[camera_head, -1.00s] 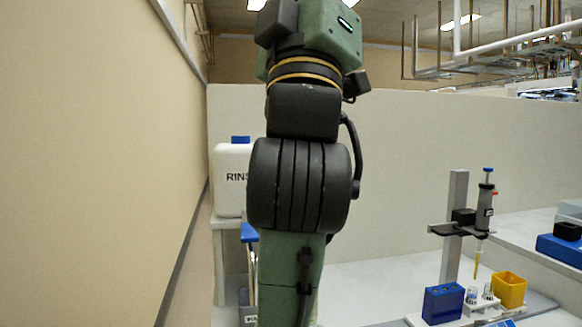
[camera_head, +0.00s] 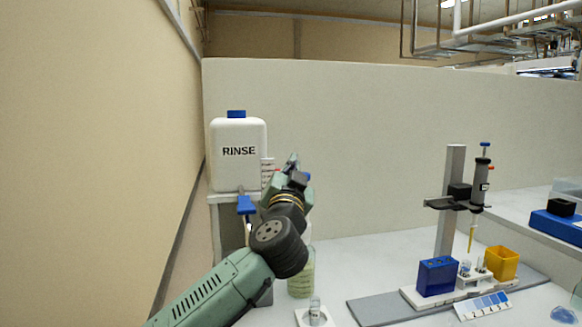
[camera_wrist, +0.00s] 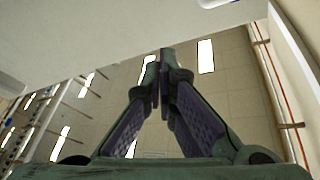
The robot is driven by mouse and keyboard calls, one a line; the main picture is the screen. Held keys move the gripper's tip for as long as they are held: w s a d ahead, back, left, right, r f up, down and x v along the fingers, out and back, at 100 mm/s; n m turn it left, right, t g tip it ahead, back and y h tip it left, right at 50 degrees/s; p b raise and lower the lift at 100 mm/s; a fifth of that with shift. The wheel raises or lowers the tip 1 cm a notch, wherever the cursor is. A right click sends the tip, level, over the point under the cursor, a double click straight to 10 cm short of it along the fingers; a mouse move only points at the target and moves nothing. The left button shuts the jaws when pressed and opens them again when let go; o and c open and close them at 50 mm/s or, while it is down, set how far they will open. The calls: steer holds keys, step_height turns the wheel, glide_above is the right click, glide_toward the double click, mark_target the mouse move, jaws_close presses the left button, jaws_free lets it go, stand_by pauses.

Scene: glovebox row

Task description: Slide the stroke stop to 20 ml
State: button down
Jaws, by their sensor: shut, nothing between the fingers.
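A bottle of pale green liquid (camera_head: 301,276) stands on the bench, its upper part hidden behind my arm. A white strip with dark marks (camera_head: 267,170) shows just left of my wrist; I cannot tell whether it carries the stroke stop or its scale. No stroke stop can be made out clearly. My gripper (camera_head: 293,160) is raised in front of the bottle's top and points upward. In the wrist view, my gripper (camera_wrist: 163,70) has its fingertips together with nothing between them, against the ceiling.
A white RINSE jug (camera_head: 238,165) stands on a shelf at left. A stand with a grey pipette (camera_head: 481,185), a blue block (camera_head: 437,277) and a yellow bin (camera_head: 502,262) are at right. A small vial (camera_head: 315,308) stands in front. The wall is close on the left.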

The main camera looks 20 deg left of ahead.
steer(key=r+p+x, duration=0.1)
steer(key=p+x, duration=0.2)
steer(key=x, duration=0.5)
steer(key=shift+s+a+f, duration=0.25)
steer(key=shift+f, duration=0.5)
steer(key=shift+s+a+f, duration=0.2)
steer(key=shift+s+f, duration=0.05)
steer(key=shift+f, duration=0.55)
steer(key=shift+s+a+f, duration=0.2)
steer(key=shift+a+f, duration=0.05)
steer(key=shift+f, duration=0.5)
